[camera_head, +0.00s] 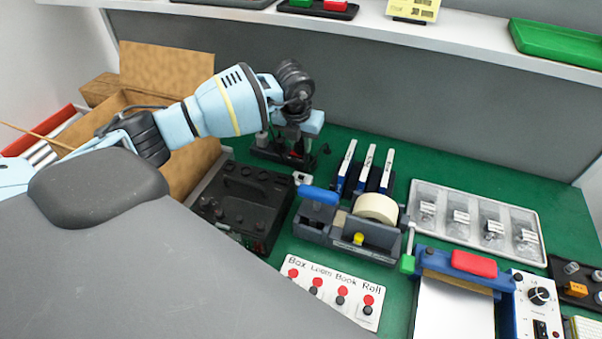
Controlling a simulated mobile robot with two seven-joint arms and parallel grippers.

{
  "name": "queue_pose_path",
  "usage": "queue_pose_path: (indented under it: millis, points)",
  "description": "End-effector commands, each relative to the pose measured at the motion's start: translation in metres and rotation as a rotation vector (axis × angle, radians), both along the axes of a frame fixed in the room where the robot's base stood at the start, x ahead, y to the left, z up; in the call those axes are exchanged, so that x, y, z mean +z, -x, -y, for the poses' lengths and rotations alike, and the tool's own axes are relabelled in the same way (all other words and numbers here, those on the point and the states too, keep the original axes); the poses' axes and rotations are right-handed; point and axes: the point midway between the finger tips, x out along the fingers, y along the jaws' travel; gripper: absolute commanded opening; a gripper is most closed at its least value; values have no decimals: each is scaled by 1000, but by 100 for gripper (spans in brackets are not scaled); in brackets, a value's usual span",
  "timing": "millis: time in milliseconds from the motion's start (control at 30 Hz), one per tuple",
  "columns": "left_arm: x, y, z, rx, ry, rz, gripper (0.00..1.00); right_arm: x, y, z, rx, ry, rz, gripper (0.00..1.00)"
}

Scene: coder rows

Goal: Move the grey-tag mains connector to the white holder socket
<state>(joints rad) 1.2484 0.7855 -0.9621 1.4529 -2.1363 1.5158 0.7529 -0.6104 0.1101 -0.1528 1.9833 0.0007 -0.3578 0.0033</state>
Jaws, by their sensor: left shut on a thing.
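My left gripper (298,146) points down over a low black holder (268,152) at the back of the green bench. It is shut on a small dark piece, which fits the mains connector, but the arm and fingers mostly hide it. I cannot make out its grey tag. A little red shows by the fingertips. I cannot tell if the piece is still seated in the holder or clear of it. A small white piece (302,178) lies just in front; I cannot tell if it is the white holder socket. My right gripper is not in view.
A black device (245,203) stands left, beside cardboard boxes (165,66). A tape dispenser (350,232), blue-and-white upright files (367,170) and a clear compartment tray (475,219) stand right of the gripper. A shelf (450,41) runs above. Green bench shows behind the files.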

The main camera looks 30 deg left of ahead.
Motion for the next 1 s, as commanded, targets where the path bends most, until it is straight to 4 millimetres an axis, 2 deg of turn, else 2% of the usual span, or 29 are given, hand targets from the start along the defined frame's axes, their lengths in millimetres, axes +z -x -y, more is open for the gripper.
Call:
queue_pose_path:
  millis: [33, 200, 467, 567, 800, 1000]
  points:
    - [-11, 1, 1, -1, 1, -5, 0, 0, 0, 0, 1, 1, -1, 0]
    - [-33, 1, 1, -2, 0, -3, 0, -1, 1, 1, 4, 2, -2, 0]
    - [-39, 0, 1, -3, 1, -1, 0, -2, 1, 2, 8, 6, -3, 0]
    - [-48, 1, 1, -2, 1, -4, 0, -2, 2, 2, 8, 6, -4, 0]
    - [-83, 1, 1, -3, 0, -4, 0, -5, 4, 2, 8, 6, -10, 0]
    - [-88, 0, 0, -3, 1, -1, 0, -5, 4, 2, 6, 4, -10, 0]
